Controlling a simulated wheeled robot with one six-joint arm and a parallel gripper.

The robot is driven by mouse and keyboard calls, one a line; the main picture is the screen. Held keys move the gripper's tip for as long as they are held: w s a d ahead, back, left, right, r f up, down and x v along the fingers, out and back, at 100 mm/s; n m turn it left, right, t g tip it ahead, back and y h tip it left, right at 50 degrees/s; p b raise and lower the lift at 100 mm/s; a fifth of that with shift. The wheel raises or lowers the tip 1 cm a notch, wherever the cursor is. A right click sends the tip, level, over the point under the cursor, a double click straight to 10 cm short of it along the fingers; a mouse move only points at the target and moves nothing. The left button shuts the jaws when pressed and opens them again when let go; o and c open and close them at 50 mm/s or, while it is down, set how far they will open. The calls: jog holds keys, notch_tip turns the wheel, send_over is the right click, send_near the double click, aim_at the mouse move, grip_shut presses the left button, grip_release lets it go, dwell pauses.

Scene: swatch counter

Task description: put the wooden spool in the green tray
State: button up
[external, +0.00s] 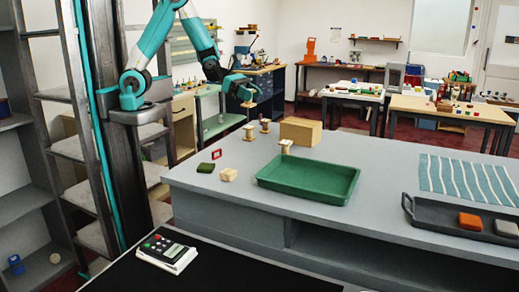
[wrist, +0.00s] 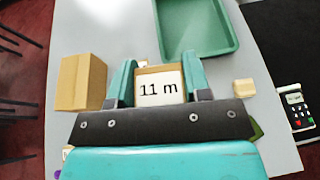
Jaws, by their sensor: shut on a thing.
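My gripper (external: 243,96) is shut on a wooden spool (external: 248,104), held in the air above the counter's far left part. In the wrist view the spool (wrist: 160,88) sits between the two teal fingers, with a white face reading "11 m" and a wooden edge; its lower part is hidden. The green tray (external: 264,184) lies on the counter, to the right of and below my gripper in the external view. The tray also shows at the top of the wrist view (wrist: 233,38), and its visible inside looks empty.
Other spool-like pieces stand on the counter (external: 248,131), (external: 265,126), one (external: 286,147) close by the tray's far edge. A cardboard box (external: 301,131) is behind it. A cream block (external: 228,174), dark green piece (external: 206,168) and red frame (external: 216,154) lie left of the tray.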

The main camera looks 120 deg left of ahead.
jog(key=w+d+m+h+b, duration=0.2)
jog(key=w+d+h+b, duration=0.15)
jog(key=w, duration=0.95)
jog(key=m+g, duration=0.1)
send_over(302, 181)
notch_tip(302, 181, down, 18)
jog(key=p, duration=0.4)
jog(key=shift+a, duration=0.1)
jog(key=shift+f, duration=0.2)
jog(key=shift+f, duration=0.1)
jog(key=shift+f, duration=0.15)
jog(key=o, duration=0.9)
jog(key=shift+r, duration=0.2)
